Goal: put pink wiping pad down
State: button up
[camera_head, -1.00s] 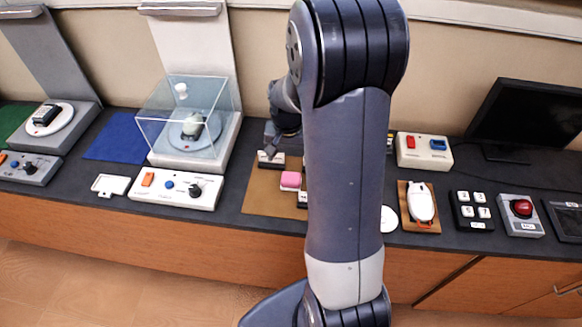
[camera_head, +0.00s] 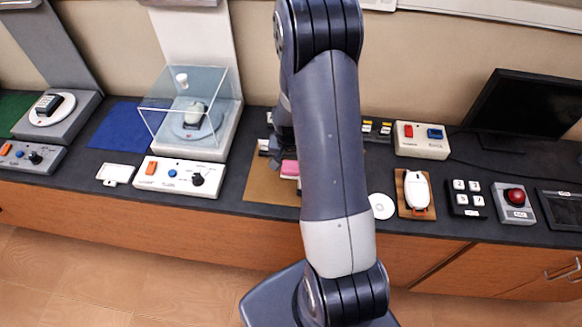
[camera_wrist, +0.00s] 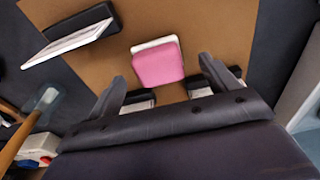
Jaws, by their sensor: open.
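The pink wiping pad (camera_wrist: 158,65) lies on the brown mat (camera_wrist: 205,25) in the wrist view, with a white edge showing along its far side. My gripper (camera_wrist: 162,75) is open, its two fingers apart on either side of the pad's near end. I cannot tell whether the fingers touch it; gaps show in this view. In the head view the pink pad (camera_head: 290,167) is partly hidden behind my arm, and the brown mat (camera_head: 262,190) shows to its left. My fingertips are hidden there.
A white-faced dark block (camera_wrist: 70,40) stands on the mat, with more dark-and-white blocks beside my fingers. In the head view, a clear case (camera_head: 190,100) and a white control box (camera_head: 180,177) stand to the left. A white mouse-like item (camera_head: 416,188) lies to the right.

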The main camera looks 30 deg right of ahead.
jog(key=shift+w+d+f, duration=0.1)
jog(key=shift+d+f, duration=0.1)
jog(key=shift+f, duration=1.2)
jog(key=c, duration=1.1)
jog(key=shift+c, duration=0.2)
jog(key=shift+r, duration=0.15)
